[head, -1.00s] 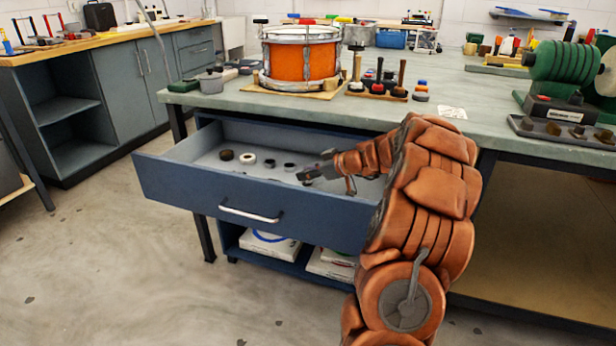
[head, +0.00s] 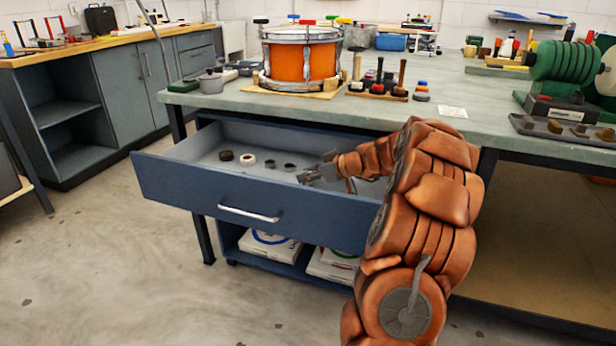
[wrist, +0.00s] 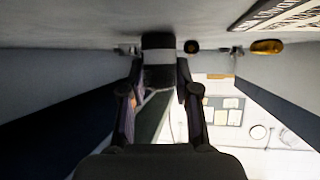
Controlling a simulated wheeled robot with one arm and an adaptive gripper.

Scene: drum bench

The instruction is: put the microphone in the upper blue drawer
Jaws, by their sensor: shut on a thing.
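The upper blue drawer (head: 205,198) is pulled open under the bench top, its inside showing as a pale grey floor. My gripper (head: 318,174) is inside the drawer, low over its right part, to the right of the small rolls. In the wrist view my gripper (wrist: 158,72) is shut on a dark thing with a lighter grey band, which I take for the microphone (wrist: 158,44). It is very close to the drawer floor; I cannot tell whether it touches. In the head view the microphone is too small to make out clearly.
The drawer holds a brown roll (head: 226,156), a white roll (head: 248,160) and small dark round pieces (head: 270,164). The bench top (head: 300,112) overhangs the drawer's back. An orange drum (head: 300,60) stands above. The drawer's left part has bare floor.

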